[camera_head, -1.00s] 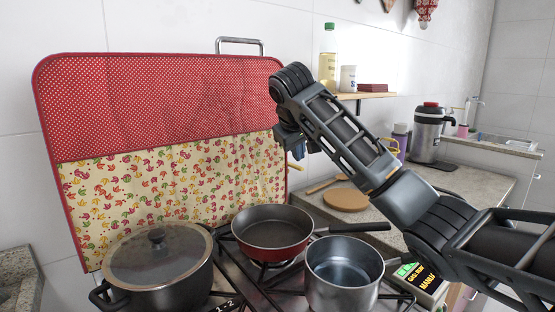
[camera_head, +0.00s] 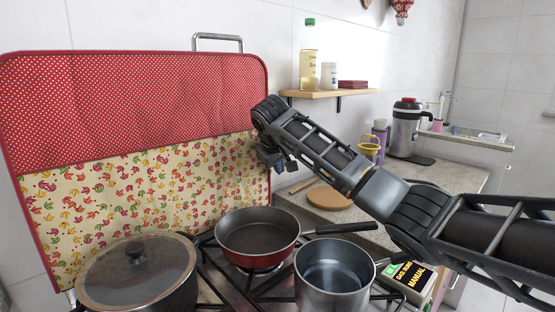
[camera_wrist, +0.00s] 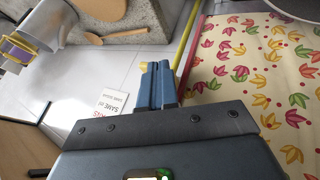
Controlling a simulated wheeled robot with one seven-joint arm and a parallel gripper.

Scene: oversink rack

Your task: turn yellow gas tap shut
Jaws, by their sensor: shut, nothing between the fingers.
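In the wrist view a small yellow piece (camera_wrist: 144,65), which looks like the gas tap's handle, shows at the fingertips of my gripper (camera_wrist: 158,66). A yellow pipe (camera_wrist: 190,45) runs beside it along the edge of the patterned cover. The blue fingers are together with nothing between them. The yellow piece is just left of the tips; I cannot tell whether they touch. In the head view my gripper (camera_head: 288,166) is beside the cover's right edge, partly hidden by the arm, and the tap cannot be made out.
The red and floral cover (camera_head: 130,110) stands behind the stove. A lidded pot (camera_head: 140,272), a red pan (camera_head: 257,235) and a steel pot (camera_head: 334,272) are on it. A shelf (camera_head: 330,93) is above; a round board (camera_head: 328,198) lies on the counter. A printed label (camera_wrist: 112,103) is on the wall.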

